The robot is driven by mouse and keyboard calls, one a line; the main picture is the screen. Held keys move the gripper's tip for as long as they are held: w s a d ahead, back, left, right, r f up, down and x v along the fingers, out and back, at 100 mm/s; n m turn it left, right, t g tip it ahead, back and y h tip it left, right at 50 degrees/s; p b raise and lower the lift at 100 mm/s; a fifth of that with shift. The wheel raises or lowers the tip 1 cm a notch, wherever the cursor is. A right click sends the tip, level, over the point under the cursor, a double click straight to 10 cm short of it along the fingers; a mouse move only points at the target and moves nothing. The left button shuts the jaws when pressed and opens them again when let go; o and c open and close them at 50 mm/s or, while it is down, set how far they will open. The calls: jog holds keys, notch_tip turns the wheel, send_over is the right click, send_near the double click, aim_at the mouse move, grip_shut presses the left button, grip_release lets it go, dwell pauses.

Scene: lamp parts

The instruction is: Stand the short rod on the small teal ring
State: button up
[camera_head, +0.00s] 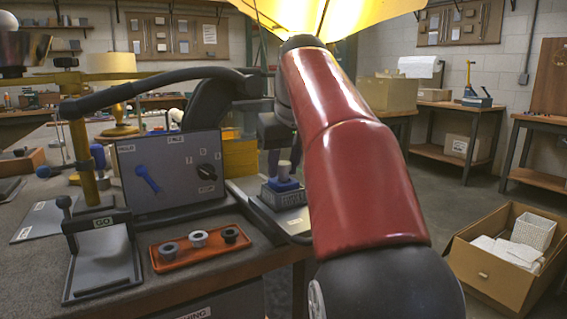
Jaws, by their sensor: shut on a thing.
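My gripper (284,162) is at the end of my red arm, low behind it and partly hidden by it. Its fingers point down and are shut around a pale, short upright cylinder (284,169), which looks like the short rod. Right below it is a small blue piece (283,185) on a grey block fixture; it may be the teal ring, but its shape is too small to tell. The rod's lower end meets or nearly meets this blue piece; I cannot tell if they touch.
An orange tray (172,262) with grey, white and dark rings lies on the bench front. Left of it stands a black-framed "GO" gauge (103,265). A grey panel (170,175) with a blue lever stands behind the tray. A cardboard box (497,283) is on the floor right.

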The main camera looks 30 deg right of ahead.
jog(key=shift+f, duration=0.2)
dwell(0.4)
jog(key=o, duration=1)
jog(key=shift+o, duration=0.2)
jog(key=p+v, duration=0.2)
jog(key=v, duration=0.5)
jog(key=shift+r, duration=0.35)
jog(key=shift+s, duration=0.25)
